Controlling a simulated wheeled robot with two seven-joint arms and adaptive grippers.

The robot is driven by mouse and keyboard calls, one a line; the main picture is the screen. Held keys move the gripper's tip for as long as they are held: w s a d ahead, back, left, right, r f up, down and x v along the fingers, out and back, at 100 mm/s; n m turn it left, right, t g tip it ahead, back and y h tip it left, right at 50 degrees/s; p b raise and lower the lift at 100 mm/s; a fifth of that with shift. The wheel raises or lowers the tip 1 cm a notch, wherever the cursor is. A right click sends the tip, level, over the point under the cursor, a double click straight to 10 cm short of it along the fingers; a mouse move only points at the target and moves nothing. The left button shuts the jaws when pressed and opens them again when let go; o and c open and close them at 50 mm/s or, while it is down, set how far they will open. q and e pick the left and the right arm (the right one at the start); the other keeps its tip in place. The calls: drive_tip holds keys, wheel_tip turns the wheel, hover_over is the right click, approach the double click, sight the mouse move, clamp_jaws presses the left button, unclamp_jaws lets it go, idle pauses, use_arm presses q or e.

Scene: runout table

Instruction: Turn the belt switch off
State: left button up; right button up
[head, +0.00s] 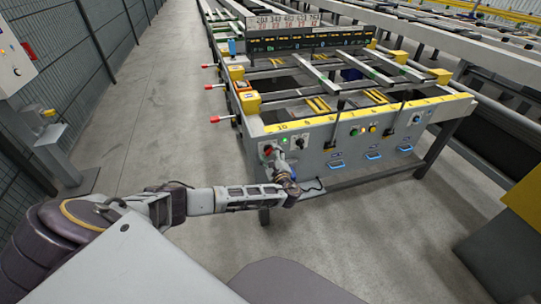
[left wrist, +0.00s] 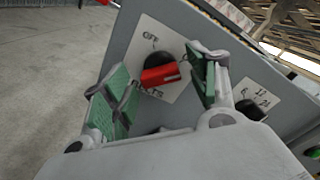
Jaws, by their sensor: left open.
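The belt switch (left wrist: 160,76) is a red handle on a round black base, on a white plate on the grey panel. The plate reads "OFF" above the handle, with partly hidden lettering below it. In the head view the red switch (head: 268,149) is at the panel's left end. My left gripper (head: 274,158) is right in front of it. In the left wrist view my left gripper (left wrist: 156,82) is open, its green-padded fingers on either side of the red handle. I cannot tell whether either finger touches it. My right gripper is not in view.
A second black knob (left wrist: 247,107) sits right of the switch. The grey panel (head: 322,150) also carries yellow and green buttons (head: 363,131) and blue handles (head: 374,155). Red-tipped levers (head: 210,87) stick out at the table's left side. The floor at left (head: 150,120) is clear.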

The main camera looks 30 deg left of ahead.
use_arm(q)
drive_tip(key=shift+c, duration=0.3)
drive_tip(key=c, duration=1)
drive_tip(key=shift+o, duration=0.2)
